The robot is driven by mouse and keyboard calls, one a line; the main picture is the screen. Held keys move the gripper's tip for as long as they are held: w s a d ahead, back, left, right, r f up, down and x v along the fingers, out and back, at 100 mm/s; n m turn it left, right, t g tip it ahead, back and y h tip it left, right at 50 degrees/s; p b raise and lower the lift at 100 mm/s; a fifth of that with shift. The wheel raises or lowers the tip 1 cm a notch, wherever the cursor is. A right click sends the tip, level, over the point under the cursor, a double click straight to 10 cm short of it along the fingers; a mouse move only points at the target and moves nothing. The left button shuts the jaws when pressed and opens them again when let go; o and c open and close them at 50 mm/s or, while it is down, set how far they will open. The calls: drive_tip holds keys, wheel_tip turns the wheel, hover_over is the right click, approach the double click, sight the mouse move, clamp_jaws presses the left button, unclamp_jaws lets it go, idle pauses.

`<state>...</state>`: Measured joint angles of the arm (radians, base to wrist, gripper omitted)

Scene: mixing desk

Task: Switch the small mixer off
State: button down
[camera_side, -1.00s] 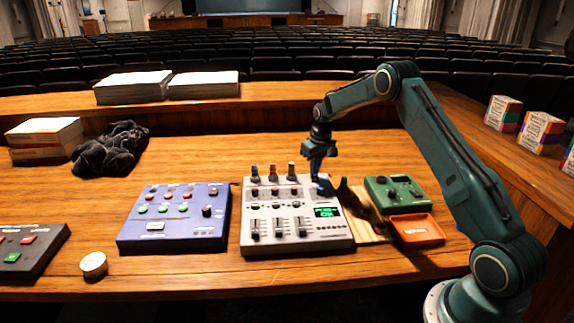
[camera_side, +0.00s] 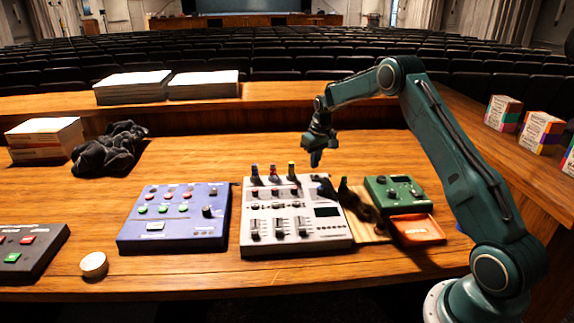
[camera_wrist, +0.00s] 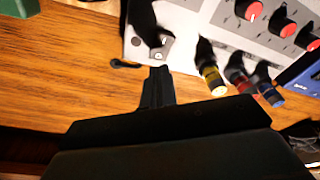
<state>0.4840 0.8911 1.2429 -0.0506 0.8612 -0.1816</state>
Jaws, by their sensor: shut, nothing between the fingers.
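The small mixer (camera_side: 290,245) is a light grey box on the desk, with red knobs, sliders and a screen (camera_side: 327,211) that is dark. In the wrist view, a corner of the mixer (camera_wrist: 192,20) shows with a small switch (camera_wrist: 164,41) near its edge; I cannot tell its exact position. My gripper (camera_side: 315,162) is shut and empty, pointing down above the desk just behind the mixer's back right corner, apart from it. Its dark fingers (camera_wrist: 158,82) show close to that corner in the wrist view.
Yellow, red and blue plugs (camera_side: 272,172) stand at the mixer's back edge. A blue-purple panel (camera_side: 172,232) is to its left. The desk behind the mixer is clear.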

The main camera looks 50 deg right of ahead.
sight(314, 176)
drive_tip(key=shift+r, duration=2.05)
drive_tip(key=shift+r, duration=0.1)
drive_tip(key=s+a+r+n+t, duration=0.1)
drive_tip(key=s+a+r, duration=0.5)
drive_tip(key=a+r, duration=0.3)
drive_tip(key=s+a+r+t, duration=0.1)
drive_tip(key=s+a+r, duration=0.65)
drive_tip(key=r, duration=0.25)
drive_tip(key=s+a+n+t, duration=0.1)
drive_tip(key=s+a, duration=0.4)
drive_tip(key=s, duration=0.6)
drive_tip(key=s+a+f+n, duration=0.1)
drive_tip(key=s+a, duration=0.5)
drive_tip(key=s, duration=0.6)
drive_tip(key=shift+s+f+t, duration=0.2)
drive_tip(key=shift+f+t, duration=0.1)
drive_tip(key=shift+t, duration=0.1)
